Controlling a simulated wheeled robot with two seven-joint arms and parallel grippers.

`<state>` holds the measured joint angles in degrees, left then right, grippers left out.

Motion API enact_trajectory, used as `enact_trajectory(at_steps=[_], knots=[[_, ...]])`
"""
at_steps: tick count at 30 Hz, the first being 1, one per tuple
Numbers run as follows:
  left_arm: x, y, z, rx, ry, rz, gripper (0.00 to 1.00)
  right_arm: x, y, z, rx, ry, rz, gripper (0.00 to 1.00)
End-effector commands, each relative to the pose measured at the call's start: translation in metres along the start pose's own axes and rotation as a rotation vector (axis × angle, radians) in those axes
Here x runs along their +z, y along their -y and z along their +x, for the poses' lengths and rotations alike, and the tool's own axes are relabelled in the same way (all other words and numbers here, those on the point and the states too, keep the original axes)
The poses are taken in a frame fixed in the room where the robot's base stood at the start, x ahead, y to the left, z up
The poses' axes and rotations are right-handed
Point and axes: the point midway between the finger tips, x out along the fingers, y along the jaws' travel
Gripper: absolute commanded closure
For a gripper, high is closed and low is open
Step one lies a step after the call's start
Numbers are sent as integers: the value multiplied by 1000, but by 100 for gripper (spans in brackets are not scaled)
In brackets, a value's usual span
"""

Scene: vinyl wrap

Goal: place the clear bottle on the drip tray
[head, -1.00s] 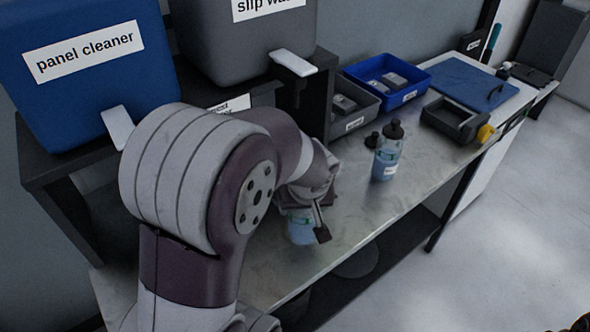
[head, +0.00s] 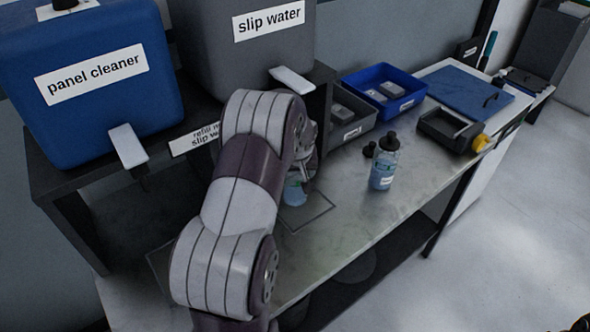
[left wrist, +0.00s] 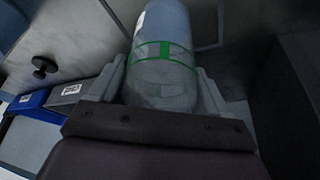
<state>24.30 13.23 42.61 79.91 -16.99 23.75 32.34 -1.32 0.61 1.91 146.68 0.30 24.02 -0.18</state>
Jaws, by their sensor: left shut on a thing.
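My left gripper (left wrist: 165,85) is shut on a clear bottle (left wrist: 165,55) with green bands, seen between the two fingers in the left wrist view. In the head view only a bluish lower part of the bottle (head: 294,191) shows; my arm hides the rest and most of the gripper. It is near the shelf, below the grey slip water container (head: 245,60) and its white tap (head: 291,80). A thin dark square outline (head: 318,216) on the bench beside the bottle may be the drip tray; my arm partly covers it. I cannot tell whether the bottle touches it. My right gripper is not in view.
Another bottle with blue liquid and a black cap (head: 384,168) stands to the right, next to a small black cap (head: 369,149). A blue panel cleaner container (head: 90,120) stands at left. Bins (head: 385,90) line the back. The front bench is clear.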

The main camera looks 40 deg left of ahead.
Motion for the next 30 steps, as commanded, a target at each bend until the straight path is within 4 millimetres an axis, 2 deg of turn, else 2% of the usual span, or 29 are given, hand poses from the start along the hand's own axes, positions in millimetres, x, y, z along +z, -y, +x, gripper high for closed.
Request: enact_trajectory(at_steps=[8, 9, 11, 17, 20, 23, 30], knots=[[2, 0, 4, 0, -1, 0, 57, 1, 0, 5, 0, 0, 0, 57], [2, 0, 4, 0, -1, 0, 17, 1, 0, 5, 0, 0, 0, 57], [2, 0, 3, 0, 0, 0, 0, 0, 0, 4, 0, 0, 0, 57], [1, 0, 3, 0, 0, 0, 0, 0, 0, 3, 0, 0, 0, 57], [-2, 0, -6, 0, -1, 0, 0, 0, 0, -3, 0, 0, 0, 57], [-2, 0, -24, 1, -5, 0, 0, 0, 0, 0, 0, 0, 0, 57], [-1, -1, -88, 1, -4, 0, 0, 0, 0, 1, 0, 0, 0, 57]])
